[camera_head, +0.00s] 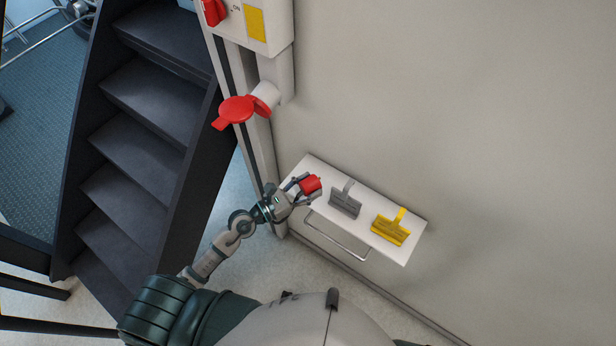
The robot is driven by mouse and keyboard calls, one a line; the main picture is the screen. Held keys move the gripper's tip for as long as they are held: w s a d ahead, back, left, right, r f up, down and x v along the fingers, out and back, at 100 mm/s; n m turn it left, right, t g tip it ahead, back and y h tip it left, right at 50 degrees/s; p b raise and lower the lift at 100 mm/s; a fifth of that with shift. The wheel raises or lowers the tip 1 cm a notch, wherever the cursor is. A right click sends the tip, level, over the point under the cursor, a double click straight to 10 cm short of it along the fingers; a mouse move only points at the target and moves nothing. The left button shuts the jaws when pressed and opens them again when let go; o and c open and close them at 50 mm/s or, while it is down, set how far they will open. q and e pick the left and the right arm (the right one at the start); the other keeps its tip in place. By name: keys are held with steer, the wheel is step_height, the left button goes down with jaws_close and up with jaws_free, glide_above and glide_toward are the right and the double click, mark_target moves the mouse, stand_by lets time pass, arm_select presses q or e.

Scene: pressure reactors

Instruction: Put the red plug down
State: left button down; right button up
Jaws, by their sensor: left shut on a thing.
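The red plug (312,185) is in my left gripper (302,188), at the left end of a white shelf (385,244) on the wall. The gripper is shut on the plug, with fingers on its left side. The plug is over the shelf top or touching it; I cannot tell which. My left arm reaches in from the lower left. My right gripper is not in view.
A grey brush-like tool (345,203) and a yellow one (390,230) lie on the shelf right of the plug. A rail (336,238) runs along the shelf front. A red-capped socket (240,109) hangs above left. Dark stairs (150,115) stand at left.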

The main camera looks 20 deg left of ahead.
arm_select(q)
steer(key=w, duration=0.1)
steer(key=w+a, duration=0.1)
steer(key=w, duration=0.1)
steer(key=w+a, duration=0.1)
steer(key=w, duration=0.1)
steer(key=shift+f+b, duration=0.3)
steer(key=shift+b, duration=0.05)
steer(key=shift+w+a+f, duration=0.1)
steer(key=shift+w+a, duration=0.1)
steer(key=shift+a, duration=0.05)
steer(key=f, duration=0.1)
steer(key=f+b, duration=0.1)
steer(key=shift+a+f, duration=0.2)
steer(key=shift+f, duration=0.15)
steer(key=shift+f+b, duration=0.3)
steer(key=shift+s+d, duration=0.1)
steer(key=shift+d, duration=0.3)
steer(key=shift+c, duration=2)
jaws_free()
